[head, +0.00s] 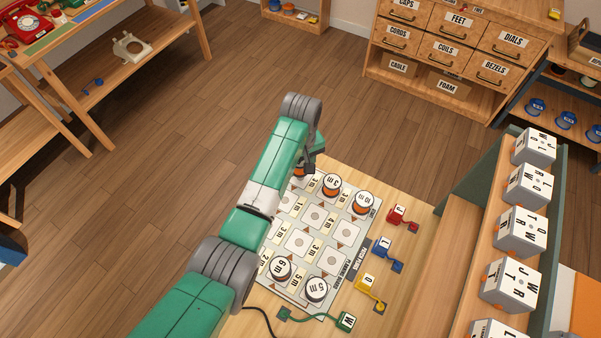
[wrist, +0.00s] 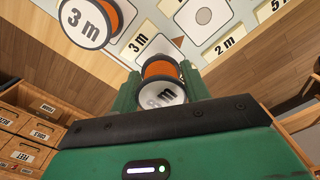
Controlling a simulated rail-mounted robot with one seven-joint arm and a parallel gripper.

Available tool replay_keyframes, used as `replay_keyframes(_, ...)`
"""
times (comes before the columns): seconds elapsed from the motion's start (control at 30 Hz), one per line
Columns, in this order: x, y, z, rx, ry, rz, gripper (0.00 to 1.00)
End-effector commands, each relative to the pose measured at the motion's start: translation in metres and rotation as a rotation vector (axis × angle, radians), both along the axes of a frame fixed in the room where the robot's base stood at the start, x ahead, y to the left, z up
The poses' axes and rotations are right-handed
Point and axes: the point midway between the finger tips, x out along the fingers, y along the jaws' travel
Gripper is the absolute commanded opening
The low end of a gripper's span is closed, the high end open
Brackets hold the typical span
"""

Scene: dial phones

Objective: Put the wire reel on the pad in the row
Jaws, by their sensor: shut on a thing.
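My gripper (wrist: 160,82) is shut on a wire reel (wrist: 161,94) with orange wire and a white face. Its label ends in "m", but its digit is hard to read. In the head view my gripper (head: 312,163) is at the board's far left corner, mostly hidden by my arm. The planning board (head: 325,237) has pale square pads with round marks, and cards with lengths between them. Reels stand on it: 3 m (head: 331,184), 10 m (head: 364,202), 6 m (head: 279,268) and 5 m (head: 316,288). An empty pad (wrist: 204,15) shows in the wrist view.
A shelf (head: 462,305) with white lettered cubes stands to the right. My arm hides the board's left edge.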

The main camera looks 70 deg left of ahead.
Motion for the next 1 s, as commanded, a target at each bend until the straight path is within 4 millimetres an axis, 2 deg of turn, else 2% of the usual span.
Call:
replay_keyframes(0.07,0.002,0.006,-0.001,0.0,-0.001,0.001,0.21)
replay_keyframes(0.23,0.002,0.007,-0.004,-0.001,0.0,0.001,0.21)
replay_keyframes(0.43,0.001,0.007,-0.036,-0.001,0.001,0.0,0.21)
replay_keyframes(0.8,0.002,0.006,-0.04,-0.001,0.0,0.0,0.21)
replay_keyframes(0.83,0.002,0.006,-0.04,-0.001,0.0,0.0,0.48)
replay_keyframes(0.93,0.002,0.006,-0.039,-0.001,0.0,0.0,0.68)
replay_keyframes(1.0,0.002,0.006,-0.039,-0.001,0.0,0.0,0.68)
